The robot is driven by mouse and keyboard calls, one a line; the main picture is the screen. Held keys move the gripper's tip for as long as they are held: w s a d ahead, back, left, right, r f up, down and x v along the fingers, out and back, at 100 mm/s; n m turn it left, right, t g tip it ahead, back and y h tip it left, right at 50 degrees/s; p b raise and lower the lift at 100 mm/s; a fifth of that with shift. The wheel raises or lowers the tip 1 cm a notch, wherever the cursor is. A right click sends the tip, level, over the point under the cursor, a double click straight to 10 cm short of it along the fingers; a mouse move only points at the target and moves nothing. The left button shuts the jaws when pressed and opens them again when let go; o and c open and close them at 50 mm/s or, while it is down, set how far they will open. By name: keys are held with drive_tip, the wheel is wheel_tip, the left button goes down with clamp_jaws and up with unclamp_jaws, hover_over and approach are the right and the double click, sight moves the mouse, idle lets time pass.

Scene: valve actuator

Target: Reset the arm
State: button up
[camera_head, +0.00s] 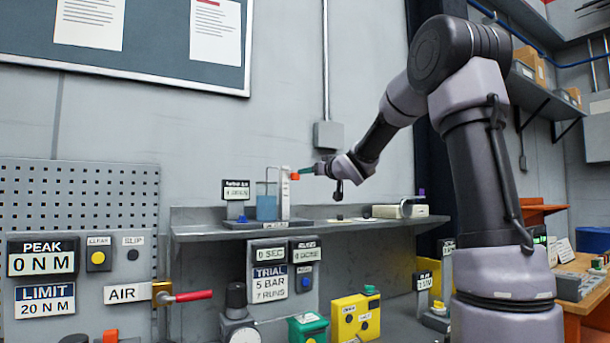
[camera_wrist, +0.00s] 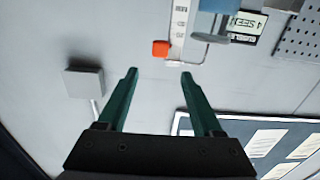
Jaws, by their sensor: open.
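My gripper (camera_head: 305,171) is at the end of my raised arm, above the grey shelf (camera_head: 300,230) and just right of a white column with an orange tip. In the wrist view my gripper (camera_wrist: 158,74) shows two green fingers spread apart with nothing between them. The orange tip (camera_wrist: 160,48) lies just beyond the fingertips, on the side of the white column (camera_wrist: 181,30). It also shows in the head view (camera_head: 294,177), close to the fingers. Whether the fingers touch it I cannot tell.
A container of blue liquid (camera_head: 266,207) and a small display (camera_head: 236,190) stand left of the column. Below are a red-handled air valve (camera_head: 190,296), a yellow box (camera_head: 356,318) and a green box (camera_head: 308,328). A grey wall box (camera_head: 328,135) is behind my gripper.

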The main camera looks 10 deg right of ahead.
drive_tip(key=shift+s+d, duration=0.2)
drive_tip(key=shift+s, duration=0.4)
drive_tip(key=s+d+f+m+g+h, duration=0.2)
drive_tip(key=s+d+f+m+h, duration=0.15)
drive_tip(key=s, duration=0.65)
drive_tip(key=s+d+f+m+g+h, duration=0.2)
drive_tip(key=s+f+m+g+h, duration=0.15)
drive_tip(key=s, duration=0.65)
drive_tip(key=s+a+f+g+y, duration=0.1)
drive_tip(key=s+f, duration=0.4)
drive_tip(key=s, duration=0.5)
drive_tip(key=s+a+f+g+y, duration=0.2)
drive_tip(key=s+f, duration=0.4)
drive_tip(key=s, duration=0.4)
drive_tip(key=shift+s+a+m+g+y, duration=0.2)
drive_tip(key=shift+a+m+g+y, duration=0.15)
drive_tip(key=shift+g, duration=0.5)
